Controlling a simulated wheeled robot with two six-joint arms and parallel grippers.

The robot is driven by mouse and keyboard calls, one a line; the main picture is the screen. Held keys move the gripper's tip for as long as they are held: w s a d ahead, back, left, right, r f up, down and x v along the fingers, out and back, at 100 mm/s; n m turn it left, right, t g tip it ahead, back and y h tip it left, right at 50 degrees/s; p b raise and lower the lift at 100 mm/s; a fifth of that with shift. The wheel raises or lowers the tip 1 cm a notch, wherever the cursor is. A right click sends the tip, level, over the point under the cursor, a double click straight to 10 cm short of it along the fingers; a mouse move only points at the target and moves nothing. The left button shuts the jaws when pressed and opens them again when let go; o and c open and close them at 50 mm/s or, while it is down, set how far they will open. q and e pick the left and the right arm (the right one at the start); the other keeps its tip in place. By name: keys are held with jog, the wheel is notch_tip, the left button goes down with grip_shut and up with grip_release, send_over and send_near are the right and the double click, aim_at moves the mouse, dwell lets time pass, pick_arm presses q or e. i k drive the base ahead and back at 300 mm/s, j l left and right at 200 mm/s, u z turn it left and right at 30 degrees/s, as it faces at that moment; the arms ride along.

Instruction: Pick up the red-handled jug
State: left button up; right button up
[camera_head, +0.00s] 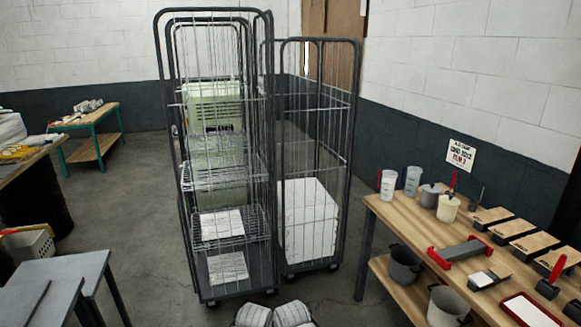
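The red-handled jug (388,185) stands upright at the far left corner of the wooden table (475,268) on the right. It is pale and translucent, with its red handle on its left side. A similar jug (412,181) with a bluish tint stands close to its right. Neither of my grippers is in view. Two pale rounded parts at the bottom middle edge seem to be mine, and I cannot make out any fingers on them.
A grey lidded pot (430,196) and a cream pot (448,208) stand right of the jugs. A red-ended tool (460,250) and several wood-topped blocks lie nearer. Tall wire cage trolleys (345,130) stand in the middle. Floor (335,300) shows between trolleys and table.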

aim_at(390, 177)
jog(key=i+z, duration=0.15)
jog(key=i, duration=0.35)
jog(key=i+j+z, duration=0.15)
jog(key=i, duration=0.35)
jog(key=i+j+z, duration=0.2)
jog(key=i, duration=0.3)
jog(key=i+j+z, duration=0.15)
jog(key=i+z, duration=0.3)
jog(key=i+j+z, duration=0.35)
jog(key=i+z, duration=0.15)
jog(key=i+j+z, duration=0.45)
jog(key=i+j, duration=0.1)
